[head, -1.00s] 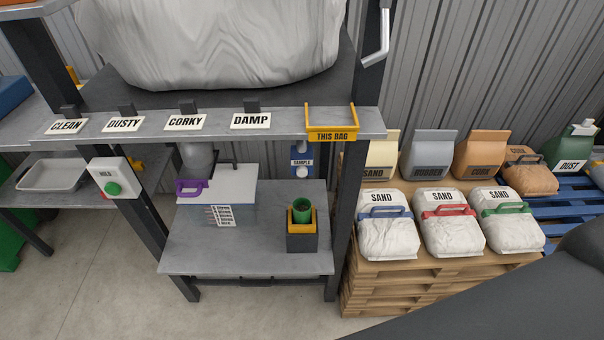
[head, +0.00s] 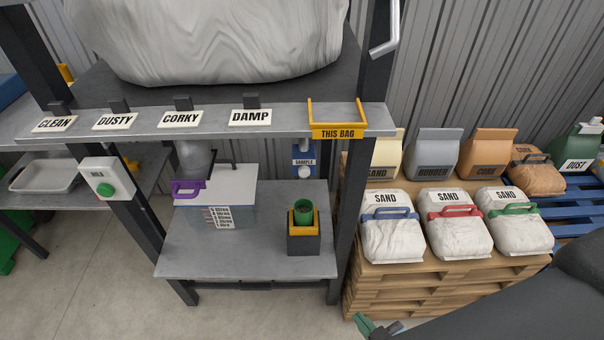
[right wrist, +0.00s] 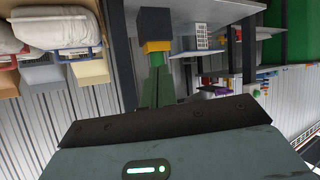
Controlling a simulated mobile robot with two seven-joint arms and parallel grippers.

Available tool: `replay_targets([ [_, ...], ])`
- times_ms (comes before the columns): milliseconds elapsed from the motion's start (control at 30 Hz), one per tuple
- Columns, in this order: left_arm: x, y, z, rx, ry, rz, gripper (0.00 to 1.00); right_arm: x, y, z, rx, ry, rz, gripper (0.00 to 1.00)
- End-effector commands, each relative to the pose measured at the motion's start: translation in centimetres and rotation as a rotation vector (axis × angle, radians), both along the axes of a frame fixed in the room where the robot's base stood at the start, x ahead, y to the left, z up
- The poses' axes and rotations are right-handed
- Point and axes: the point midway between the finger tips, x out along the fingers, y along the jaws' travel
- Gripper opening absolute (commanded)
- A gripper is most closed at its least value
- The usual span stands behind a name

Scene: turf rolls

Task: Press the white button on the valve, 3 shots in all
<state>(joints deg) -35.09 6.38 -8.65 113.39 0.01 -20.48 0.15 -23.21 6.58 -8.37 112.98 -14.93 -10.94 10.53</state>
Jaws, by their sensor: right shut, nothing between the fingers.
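The blue valve marked SAMPLE (head: 303,159) hangs under the upper shelf, right of centre in the head view. A round white part, which looks like its button, shows at its lower end (head: 304,171). Below it a green cup (head: 303,210) stands in a black and yellow holder (head: 304,238) on the lower table. My right gripper (head: 378,327) is at the bottom edge of the head view, well in front of and below the valve. Its green fingers (right wrist: 156,88) are shut and empty in the right wrist view. My left gripper is out of view.
A lidded box with a purple handle (head: 226,187) stands left on the lower table (head: 240,262). A post with a green-button box (head: 106,178) is farther left. Sand bags (head: 391,238) on a pallet (head: 430,280) stand right. Bare table lies around the cup holder.

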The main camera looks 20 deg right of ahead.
Motion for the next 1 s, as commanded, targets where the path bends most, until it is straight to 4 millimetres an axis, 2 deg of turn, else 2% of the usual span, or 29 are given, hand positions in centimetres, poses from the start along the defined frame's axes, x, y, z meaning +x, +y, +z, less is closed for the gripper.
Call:
replay_targets([
  [33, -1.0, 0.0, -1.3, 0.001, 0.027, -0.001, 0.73, 1.9, 0.0, 0.2, -0.010, -0.060, 0.007, 0.00],
  [167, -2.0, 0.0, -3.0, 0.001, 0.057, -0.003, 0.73, 6.9, 0.4, 2.8, -0.032, -0.240, 0.040, 0.00],
  [300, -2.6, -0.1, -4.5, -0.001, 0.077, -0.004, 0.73, 11.7, 1.4, 6.2, -0.054, -0.438, 0.098, 0.00],
  [500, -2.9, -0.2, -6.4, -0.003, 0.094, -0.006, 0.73, 16.6, 3.5, 11.1, -0.093, -0.683, 0.217, 0.00],
  [700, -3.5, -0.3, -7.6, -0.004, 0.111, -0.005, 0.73, 19.1, 5.2, 14.3, -0.130, -0.823, 0.315, 0.00],
  [1000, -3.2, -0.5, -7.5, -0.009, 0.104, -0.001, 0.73, 19.8, 5.9, 15.7, -0.147, -0.873, 0.358, 0.00],
])
